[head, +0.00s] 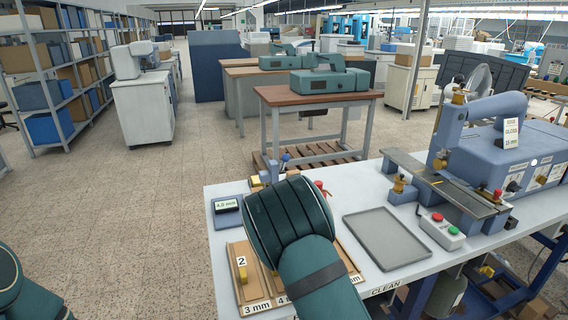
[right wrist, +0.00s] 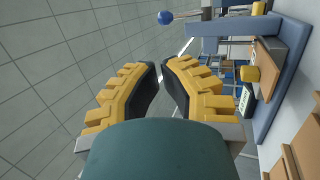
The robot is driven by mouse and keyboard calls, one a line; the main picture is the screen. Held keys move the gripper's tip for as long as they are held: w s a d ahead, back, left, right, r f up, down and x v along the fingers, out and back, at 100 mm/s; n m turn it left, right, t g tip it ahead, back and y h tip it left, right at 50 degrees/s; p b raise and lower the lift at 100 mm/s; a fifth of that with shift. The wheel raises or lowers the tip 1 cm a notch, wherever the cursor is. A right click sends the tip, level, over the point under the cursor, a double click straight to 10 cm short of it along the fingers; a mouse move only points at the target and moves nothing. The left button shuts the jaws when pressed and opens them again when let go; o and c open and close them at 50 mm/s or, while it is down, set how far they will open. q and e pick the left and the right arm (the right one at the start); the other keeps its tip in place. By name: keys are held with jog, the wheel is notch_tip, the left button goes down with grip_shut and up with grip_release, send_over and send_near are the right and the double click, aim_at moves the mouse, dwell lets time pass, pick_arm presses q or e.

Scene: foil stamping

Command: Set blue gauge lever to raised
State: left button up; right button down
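The blue ball knob of the gauge lever (head: 286,157) shows at the table's far edge in the head view, just beyond my right arm. In the right wrist view the blue knob (right wrist: 165,17) is at the top on a short stem, beyond the fingertips and apart from them. I cannot tell exactly how the lever is tilted. My right gripper (right wrist: 162,70) has its yellow and black fingers almost together at the tips, with nothing seen between them. In the head view my forearm hides it. My left gripper is out of view; only part of my left arm shows.
A 4.0 mm display (head: 227,204) and a wooden board with numbered slots (head: 240,250) lie near my right arm. A red knob (head: 321,187) is close behind it. A grey tray (head: 386,238), a button box (head: 440,231) and a blue press (head: 480,150) stand to the right.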

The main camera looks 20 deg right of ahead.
aim_at(283, 157)
jog(key=shift+w, duration=0.1)
jog(key=x, duration=1.4)
jog(key=shift+f, duration=0.1)
